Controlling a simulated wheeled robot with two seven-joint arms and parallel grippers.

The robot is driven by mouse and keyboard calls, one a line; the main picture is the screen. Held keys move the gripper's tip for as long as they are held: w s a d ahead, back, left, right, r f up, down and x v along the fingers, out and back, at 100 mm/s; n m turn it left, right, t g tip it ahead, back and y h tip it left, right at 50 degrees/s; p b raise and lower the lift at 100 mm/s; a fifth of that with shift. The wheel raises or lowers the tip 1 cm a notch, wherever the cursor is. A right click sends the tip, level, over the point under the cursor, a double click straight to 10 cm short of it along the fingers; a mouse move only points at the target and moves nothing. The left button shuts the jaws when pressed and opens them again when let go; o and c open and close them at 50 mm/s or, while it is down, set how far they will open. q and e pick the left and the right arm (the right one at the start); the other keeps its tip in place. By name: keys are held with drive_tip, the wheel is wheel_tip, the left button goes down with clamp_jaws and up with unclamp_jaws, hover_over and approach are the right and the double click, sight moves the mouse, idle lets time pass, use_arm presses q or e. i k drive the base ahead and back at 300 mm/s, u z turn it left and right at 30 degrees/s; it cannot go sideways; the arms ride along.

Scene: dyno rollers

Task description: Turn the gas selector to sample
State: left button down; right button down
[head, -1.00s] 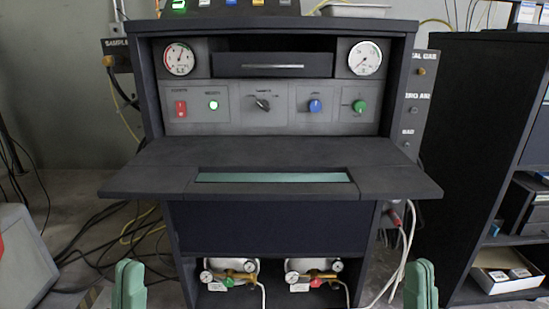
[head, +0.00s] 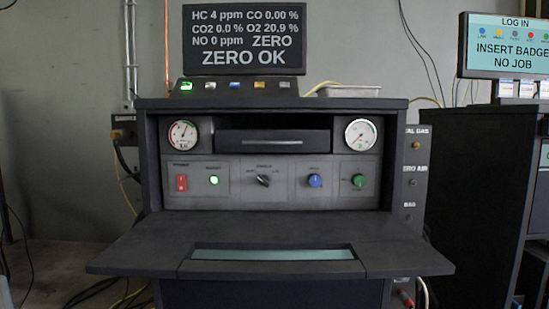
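The gas selector is most likely the black pointer knob (head: 263,181) in the middle of the cabinet's grey control panel (head: 235,190). Its pointer looks tilted toward the upper left; the small labels around it are too blurred to read. On the same panel are a lit red switch (head: 182,183), a green lamp (head: 214,180), a blue knob (head: 315,181) and a green knob (head: 358,181). A screen (head: 244,40) above reads "ZERO OK" with gas values. Neither of my grippers is in the head view now.
A dark shelf (head: 270,247) with a teal strip juts out in front of the panel. Two round gauges (head: 183,134) (head: 360,134) flank a drawer (head: 273,141). A row of coloured buttons (head: 235,86) and a metal tray (head: 348,91) sit on top. A monitor (head: 508,46) reads "INSERT BADGE".

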sight(263, 180)
drive_tip(key=u, duration=0.55)
drive_tip(key=k, duration=0.65)
drive_tip(key=u, duration=0.75)
drive_tip(key=i, duration=1.15)
drive_tip(key=z, duration=0.85)
